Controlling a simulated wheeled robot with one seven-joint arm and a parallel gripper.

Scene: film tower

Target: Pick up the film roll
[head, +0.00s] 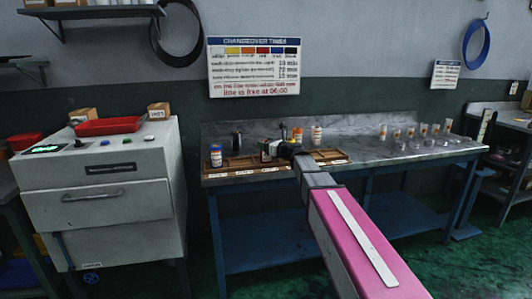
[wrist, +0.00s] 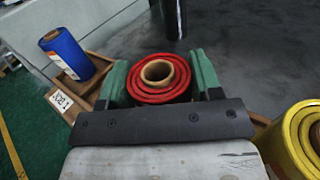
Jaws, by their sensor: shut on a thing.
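A red film roll (wrist: 160,78) with a brown cardboard core stands between the two green fingers of my gripper (wrist: 163,80) in the wrist view. The fingers press on it from both sides, so my gripper is shut on it. I look down onto its end; its lower part is hidden by the dark gripper bar. In the head view my gripper (head: 272,150) is over the wooden trays on the workbench, and the red roll cannot be made out there. I cannot tell whether the roll is lifted clear of the tray.
A blue roll (wrist: 64,54) stands at the left, a yellow roll (wrist: 300,135) at the right, and a black roll (wrist: 173,18) farther back. The workbench (head: 370,157) has several small jars toward its right end. A grey cabinet (head: 95,175) stands left of it.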

